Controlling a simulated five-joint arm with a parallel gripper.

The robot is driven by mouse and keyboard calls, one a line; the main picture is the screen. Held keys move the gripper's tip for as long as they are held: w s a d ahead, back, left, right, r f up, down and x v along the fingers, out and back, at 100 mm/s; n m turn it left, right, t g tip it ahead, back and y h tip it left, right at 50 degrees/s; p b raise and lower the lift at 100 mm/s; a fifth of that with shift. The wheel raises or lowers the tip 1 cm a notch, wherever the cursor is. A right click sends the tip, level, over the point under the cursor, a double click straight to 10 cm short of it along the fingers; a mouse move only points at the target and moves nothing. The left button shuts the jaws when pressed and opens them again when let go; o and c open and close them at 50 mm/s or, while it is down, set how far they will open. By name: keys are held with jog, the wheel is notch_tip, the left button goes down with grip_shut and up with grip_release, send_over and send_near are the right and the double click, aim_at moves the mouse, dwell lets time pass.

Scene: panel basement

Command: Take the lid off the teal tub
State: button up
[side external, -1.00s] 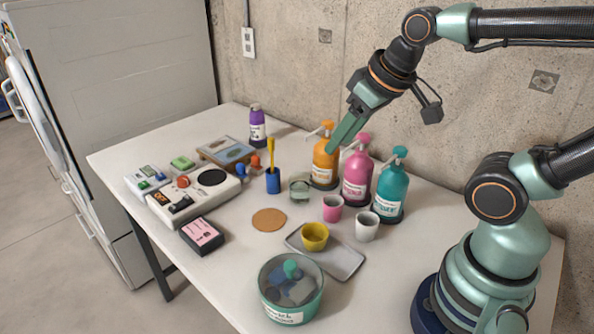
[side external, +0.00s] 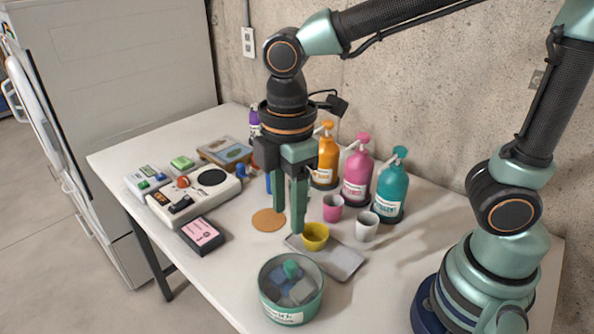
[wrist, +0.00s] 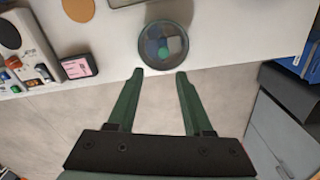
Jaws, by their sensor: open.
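The teal tub (side external: 291,316) stands upright at the table's near edge in the side view, with a white label on its front. Its see-through lid (side external: 270,274) appears to be on, with a teal knob (side external: 290,268) near the middle; grey and blue things show through it. In the wrist view the tub (wrist: 143,52) is seen from above, just beyond my fingertips. My gripper (side external: 288,230) points down, open and empty, above the table and apart from the tub. It also shows in the wrist view (wrist: 160,73).
A yellow cup (side external: 315,236) stands on a grey tray (side external: 345,264) close behind the tub. A pink cup (side external: 333,208), a white cup (side external: 367,226) and pump bottles (side external: 391,190) stand further back. A cork coaster (side external: 268,220) and a black-and-pink box (side external: 201,238) lie left.

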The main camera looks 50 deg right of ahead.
aim_at(290, 264)
jog(key=f, duration=1.2)
jog(key=shift+s+a+f, duration=0.15)
jog(key=shift+s, duration=0.1)
grip_shut()
